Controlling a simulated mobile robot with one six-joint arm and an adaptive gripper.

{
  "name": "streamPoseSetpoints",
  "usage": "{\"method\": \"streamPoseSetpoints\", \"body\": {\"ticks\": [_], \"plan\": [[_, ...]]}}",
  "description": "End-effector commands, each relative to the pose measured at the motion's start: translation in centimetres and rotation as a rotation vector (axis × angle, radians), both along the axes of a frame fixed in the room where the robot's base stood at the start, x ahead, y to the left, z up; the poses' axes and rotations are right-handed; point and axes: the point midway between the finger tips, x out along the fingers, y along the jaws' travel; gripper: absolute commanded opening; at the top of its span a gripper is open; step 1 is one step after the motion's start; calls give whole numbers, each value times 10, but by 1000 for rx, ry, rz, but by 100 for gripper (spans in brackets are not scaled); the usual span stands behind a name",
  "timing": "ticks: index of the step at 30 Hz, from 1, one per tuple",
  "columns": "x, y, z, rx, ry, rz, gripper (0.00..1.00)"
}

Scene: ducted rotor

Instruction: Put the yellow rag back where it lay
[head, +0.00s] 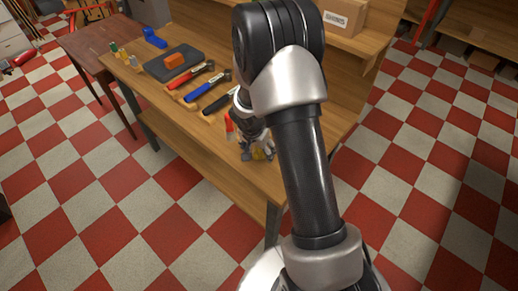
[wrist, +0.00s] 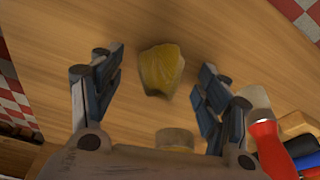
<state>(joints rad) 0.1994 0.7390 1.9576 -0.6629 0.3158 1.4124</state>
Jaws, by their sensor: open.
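The yellow rag (wrist: 161,71) lies crumpled on the wooden bench top in the wrist view. My gripper (wrist: 159,78) is open, with one finger on each side of the rag and bare wood between. No finger appears to touch the rag. In the head view my gripper (head: 257,146) is low over the near right end of the bench, partly behind my arm. A small yellow patch of the rag (head: 260,154) shows beside the fingers there.
A red-handled tool (wrist: 266,140) lies close to the right finger. A round tan object (wrist: 175,140) sits near my gripper's base. Red, blue and black-handled tools (head: 201,87) and a dark tray (head: 163,67) with an orange block (head: 175,60) lie farther along the bench (head: 185,125).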

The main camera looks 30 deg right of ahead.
Motion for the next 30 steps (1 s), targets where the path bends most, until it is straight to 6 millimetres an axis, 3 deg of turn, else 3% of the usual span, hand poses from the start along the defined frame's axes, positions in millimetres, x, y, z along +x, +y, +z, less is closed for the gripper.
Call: {"method": "streamPoseSetpoints", "body": {"ticks": [8, 21, 30], "plan": [[0, 0, 5, 1, 1, 0, 69], [-12, 20, 93, 0, -4, 1, 69], [-18, 28, 125, -3, -3, 11, 69]]}}
